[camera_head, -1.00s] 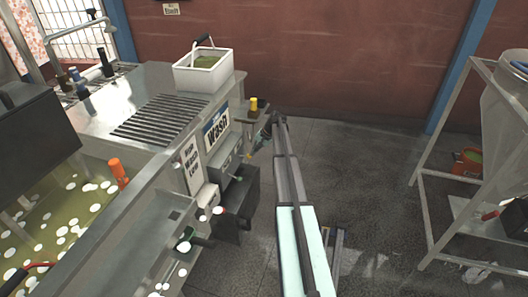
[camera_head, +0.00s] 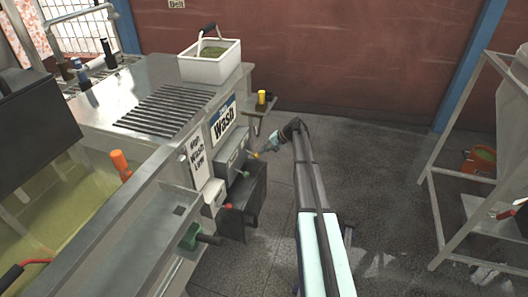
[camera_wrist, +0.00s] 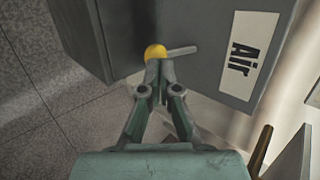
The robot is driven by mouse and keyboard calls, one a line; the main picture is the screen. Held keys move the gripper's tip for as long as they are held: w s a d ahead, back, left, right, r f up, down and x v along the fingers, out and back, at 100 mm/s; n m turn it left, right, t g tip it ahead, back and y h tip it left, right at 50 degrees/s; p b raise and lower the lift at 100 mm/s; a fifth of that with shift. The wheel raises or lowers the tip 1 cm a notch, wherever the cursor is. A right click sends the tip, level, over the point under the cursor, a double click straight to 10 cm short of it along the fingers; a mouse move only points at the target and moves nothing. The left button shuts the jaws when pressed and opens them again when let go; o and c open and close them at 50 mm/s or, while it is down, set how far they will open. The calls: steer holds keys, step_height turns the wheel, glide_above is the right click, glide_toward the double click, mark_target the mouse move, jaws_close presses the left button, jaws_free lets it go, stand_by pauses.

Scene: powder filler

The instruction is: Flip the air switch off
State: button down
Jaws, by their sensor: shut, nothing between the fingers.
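The air switch shows in the wrist view as a yellow round knob (camera_wrist: 155,52) with a short grey lever (camera_wrist: 183,50). It is on a grey box beside a white "Air" label (camera_wrist: 248,52). My gripper (camera_wrist: 159,66) is shut, with its fingertips right at the knob and partly covering its lower side. I cannot tell whether they touch. In the head view my gripper (camera_head: 262,151) is at the right side of the grey switch box (camera_head: 232,157), and the small yellow knob (camera_head: 255,155) shows at its tip.
A dark open box (camera_head: 245,205) hangs below the switch box. A small shelf with a yellow-topped item (camera_head: 262,97) is above my gripper. A green valve handle (camera_head: 192,238) sticks out nearer the camera.

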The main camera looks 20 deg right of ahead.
steer(key=shift+r, duration=0.45)
steer(key=s+d+f+v, duration=0.1)
steer(key=f+v, duration=0.1)
steer(key=v, duration=1.1)
steer(key=shift+s+d+r+b, duration=0.2)
steer(key=shift+d+r+b, duration=0.15)
steer(key=shift+d, duration=0.15)
